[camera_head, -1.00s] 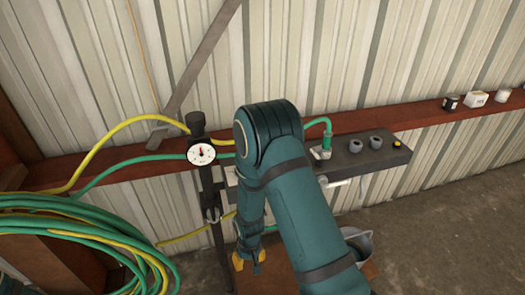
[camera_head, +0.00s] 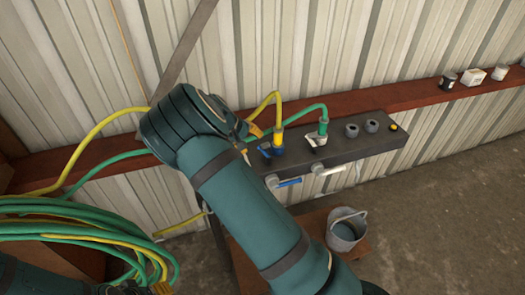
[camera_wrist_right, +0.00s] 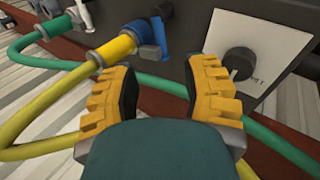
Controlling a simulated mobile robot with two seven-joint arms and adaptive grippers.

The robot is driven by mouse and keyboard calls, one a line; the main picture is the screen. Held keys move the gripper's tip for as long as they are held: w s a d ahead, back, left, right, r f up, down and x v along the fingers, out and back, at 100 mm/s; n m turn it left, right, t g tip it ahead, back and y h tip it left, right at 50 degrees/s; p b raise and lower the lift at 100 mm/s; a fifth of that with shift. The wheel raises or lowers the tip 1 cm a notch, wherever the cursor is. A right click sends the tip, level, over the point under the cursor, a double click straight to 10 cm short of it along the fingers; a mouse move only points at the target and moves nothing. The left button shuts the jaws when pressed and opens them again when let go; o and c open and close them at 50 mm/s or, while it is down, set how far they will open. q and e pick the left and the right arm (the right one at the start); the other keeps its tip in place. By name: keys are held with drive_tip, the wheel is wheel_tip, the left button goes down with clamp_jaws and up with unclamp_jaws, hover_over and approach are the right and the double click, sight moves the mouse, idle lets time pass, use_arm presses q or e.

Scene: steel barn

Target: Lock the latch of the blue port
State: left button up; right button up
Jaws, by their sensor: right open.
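The grey port block (camera_head: 375,146) is mounted along the red beam. Its blue port (camera_head: 265,148) is at the left end, with a yellow hose connector (camera_head: 278,138) upright in it. In the right wrist view, the blue latch part (camera_wrist_right: 157,42) is beside the yellow connector (camera_wrist_right: 118,48); whether it is locked cannot be told. My right gripper (camera_wrist_right: 168,88) is open and empty, its fingers just short of the yellow connector and the block. In the head view its yellow fingertips (camera_head: 254,130) show partly behind my arm, left of the blue port. My left gripper (camera_head: 160,288) barely shows at the bottom edge.
A green hose connector (camera_head: 323,128) stands in the white port. Blue (camera_head: 288,183) and white (camera_head: 328,170) levers stick out in front below. A bucket (camera_head: 347,230) stands on a low board. Coiled hoses (camera_head: 75,235) are at left. A black knob (camera_wrist_right: 238,62) is on a white plate.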

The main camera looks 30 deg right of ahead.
sight(264, 152)
drive_tip(key=x, duration=0.8)
drive_tip(key=shift+d+f, duration=0.15)
drive_tip(key=shift+f, duration=0.2)
clamp_jaws()
